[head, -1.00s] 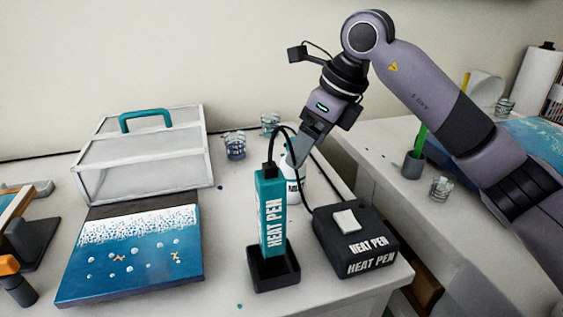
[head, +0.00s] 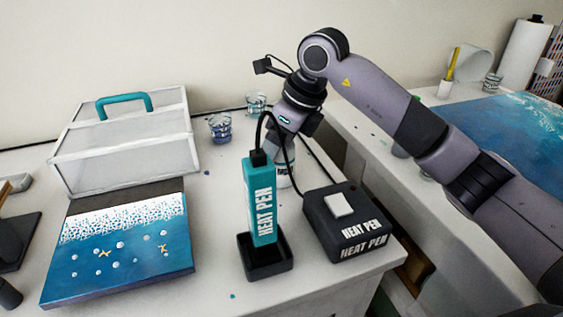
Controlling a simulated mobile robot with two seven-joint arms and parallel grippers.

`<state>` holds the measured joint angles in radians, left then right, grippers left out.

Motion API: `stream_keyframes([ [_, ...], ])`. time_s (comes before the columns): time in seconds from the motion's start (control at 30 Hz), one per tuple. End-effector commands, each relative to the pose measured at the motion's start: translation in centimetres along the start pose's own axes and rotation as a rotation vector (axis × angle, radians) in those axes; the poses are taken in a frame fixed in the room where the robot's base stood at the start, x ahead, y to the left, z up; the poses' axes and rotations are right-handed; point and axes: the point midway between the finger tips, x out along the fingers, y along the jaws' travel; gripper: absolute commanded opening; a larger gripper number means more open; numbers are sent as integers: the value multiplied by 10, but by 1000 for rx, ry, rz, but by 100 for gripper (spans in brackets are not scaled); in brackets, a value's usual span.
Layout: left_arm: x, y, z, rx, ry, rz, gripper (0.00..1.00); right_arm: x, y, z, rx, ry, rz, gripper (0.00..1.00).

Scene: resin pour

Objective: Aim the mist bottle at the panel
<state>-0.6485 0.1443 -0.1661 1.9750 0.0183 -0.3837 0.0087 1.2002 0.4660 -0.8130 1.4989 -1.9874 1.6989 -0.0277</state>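The panel (head: 125,240), painted as blue sea with white foam, lies flat on the table at the left. The mist bottle (head: 284,175), white with dark lettering, stands behind the heat pen (head: 263,200), which hides part of it. My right gripper (head: 279,150) reaches down at the bottle's top from behind the heat pen and its cable. Its fingertips are mostly hidden, so I cannot tell whether they grip the bottle. My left gripper is not in view.
The heat pen stands upright in a black holder (head: 265,262), cabled to a black control box (head: 352,222) at its right. A clear cover with a teal handle (head: 124,104) stands behind the panel. Small glass cups (head: 220,128) stand at the back.

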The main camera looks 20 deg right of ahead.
Motion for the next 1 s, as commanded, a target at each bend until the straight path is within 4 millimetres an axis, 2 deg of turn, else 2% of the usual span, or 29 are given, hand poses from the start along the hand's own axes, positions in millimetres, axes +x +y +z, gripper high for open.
stream_keyframes([
  [0.1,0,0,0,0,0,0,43,0,0,0,0,0,0,84],
  [0.13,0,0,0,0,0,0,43,0,0,0,0,0,0,77],
  [0.3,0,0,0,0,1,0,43,0,0,0,0,0,0,22],
  [0.33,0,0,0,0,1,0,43,0,0,0,0,0,0,18],
  [0.73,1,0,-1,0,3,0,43,-7,0,3,0,-2,-1,18],
  [0.87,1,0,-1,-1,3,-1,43,-20,0,9,-1,-4,-1,18],
  [1.0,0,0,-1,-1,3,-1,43,-44,0,19,-2,-6,-2,18],
])
